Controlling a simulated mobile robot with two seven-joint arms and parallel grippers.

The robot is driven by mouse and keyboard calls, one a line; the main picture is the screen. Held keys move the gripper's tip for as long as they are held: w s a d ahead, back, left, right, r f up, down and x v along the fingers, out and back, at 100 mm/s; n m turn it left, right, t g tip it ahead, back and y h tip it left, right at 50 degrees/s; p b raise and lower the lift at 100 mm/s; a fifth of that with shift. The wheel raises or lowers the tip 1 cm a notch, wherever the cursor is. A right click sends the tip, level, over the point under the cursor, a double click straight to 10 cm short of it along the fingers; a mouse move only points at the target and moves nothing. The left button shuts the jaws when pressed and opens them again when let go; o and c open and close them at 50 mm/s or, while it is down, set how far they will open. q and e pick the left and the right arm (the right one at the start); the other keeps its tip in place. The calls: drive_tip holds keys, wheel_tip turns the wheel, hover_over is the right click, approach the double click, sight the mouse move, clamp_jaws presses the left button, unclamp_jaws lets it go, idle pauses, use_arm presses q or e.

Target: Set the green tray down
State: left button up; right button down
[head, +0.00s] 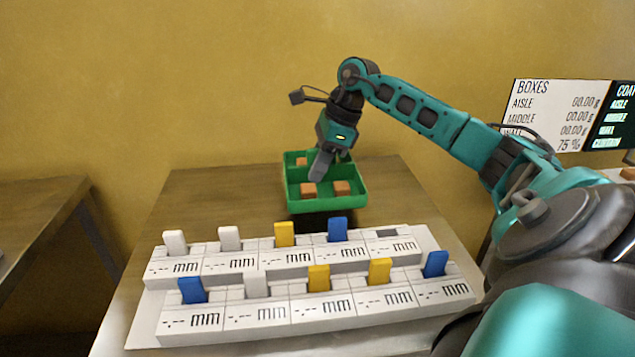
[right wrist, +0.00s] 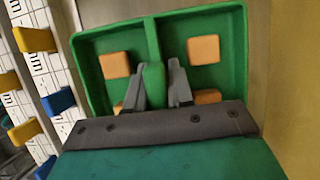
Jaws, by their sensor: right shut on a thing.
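The green tray (head: 356,203) is over the far part of the wooden table, behind the white racks. It looks level and has a middle divider, with several orange-brown blocks (head: 342,187) lying in its compartments. My right gripper (head: 320,168) comes down into the tray from above. In the right wrist view the gripper (right wrist: 155,80) is shut on the upright green grip at the middle of the tray (right wrist: 240,45). A dark patch shows just below the tray's front wall; I cannot tell for certain how far the tray is above the tabletop. My left gripper is out of view.
Two white racks (head: 290,311) marked "mm" with white, yellow and blue tabs fill the table's front. Bare wooden tabletop (head: 215,190) lies left of the tray. A sign (head: 545,110) stands at the right. Another table (head: 35,215) is at the left.

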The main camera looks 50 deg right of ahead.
drive_tip(key=shift+f, duration=1.8)
drive_tip(key=shift+f, duration=0.1)
drive_tip(key=c, duration=1.5)
unclamp_jaws()
drive_tip(key=shift+f, duration=0.15)
drive_tip(key=o, duration=0.5)
